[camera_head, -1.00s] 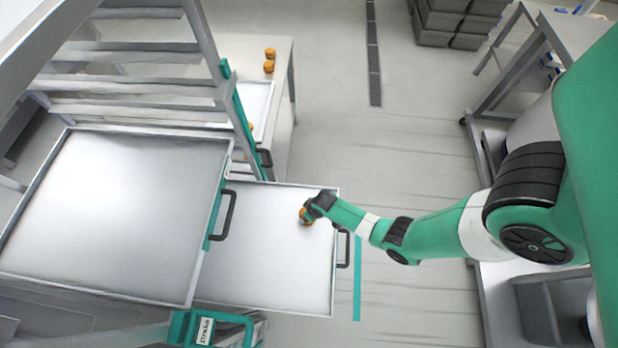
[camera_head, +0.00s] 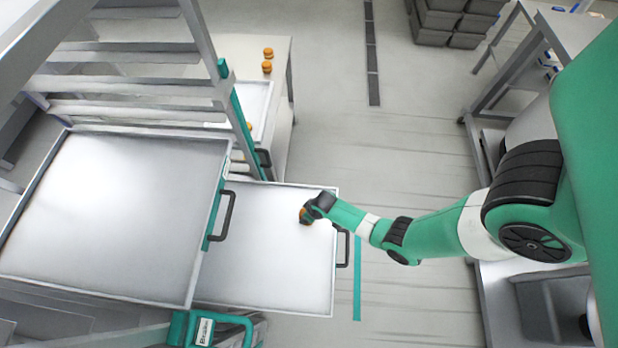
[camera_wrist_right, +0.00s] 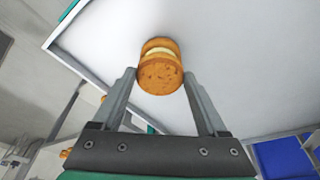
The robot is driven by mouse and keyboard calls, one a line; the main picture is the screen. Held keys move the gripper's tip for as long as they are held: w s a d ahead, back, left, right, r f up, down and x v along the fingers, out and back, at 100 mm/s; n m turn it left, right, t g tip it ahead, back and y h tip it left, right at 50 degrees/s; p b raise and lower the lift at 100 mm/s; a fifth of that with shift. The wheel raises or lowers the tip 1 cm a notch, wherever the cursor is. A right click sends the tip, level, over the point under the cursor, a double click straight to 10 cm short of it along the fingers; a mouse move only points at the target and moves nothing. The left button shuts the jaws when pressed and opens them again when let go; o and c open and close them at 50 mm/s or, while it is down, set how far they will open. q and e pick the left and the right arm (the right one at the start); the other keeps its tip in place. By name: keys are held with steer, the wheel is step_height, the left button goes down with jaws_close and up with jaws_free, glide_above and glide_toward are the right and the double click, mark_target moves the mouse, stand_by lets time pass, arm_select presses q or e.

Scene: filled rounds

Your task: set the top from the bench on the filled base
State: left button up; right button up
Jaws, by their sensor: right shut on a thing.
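My right gripper (camera_head: 309,212) is over the lower pulled-out tray (camera_head: 265,250), near its right edge. In the right wrist view my right gripper (camera_wrist_right: 159,76) is shut on the brown round top (camera_wrist_right: 160,80), one finger on each side. A pale filling layer (camera_wrist_right: 158,52) and the brown base (camera_wrist_right: 157,43) show just beyond the top, lined up with it. The top appears to touch the filling. In the head view the round (camera_head: 303,217) is small and partly hidden by the gripper. My left gripper is not in view.
A larger empty tray (camera_head: 110,210) sits higher at the left in the rack (camera_head: 150,85). Behind, a white bench (camera_head: 283,85) bears orange-brown rounds (camera_head: 267,66) and a tray with another round (camera_head: 249,127). The lower tray is otherwise bare. The floor to the right is open.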

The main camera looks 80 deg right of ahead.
steer(key=shift+f+b, duration=0.55)
stand_by(0.4)
steer(key=o, duration=0.8)
